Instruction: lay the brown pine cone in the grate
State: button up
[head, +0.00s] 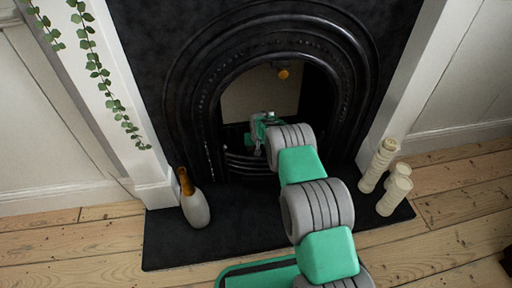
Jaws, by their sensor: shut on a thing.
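The grate (243,167) is a black barred basket low in the arched fireplace opening. My gripper (257,147) is at the mouth of the opening, just above the grate's left and middle part. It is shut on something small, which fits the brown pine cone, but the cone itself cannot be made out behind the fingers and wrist. My arm hides the right part of the grate.
The black arch (192,95) surrounds the opening closely. A round yellow-orange thing (283,74) shows high inside it. A grey-white vase with a brown neck (196,208) stands left on the dark hearth (240,233); cream candles (378,165) stand right. Ivy (105,85) hangs upper left.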

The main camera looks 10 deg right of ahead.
jog(key=shift+f, duration=0.45)
jog(key=o, duration=1.4)
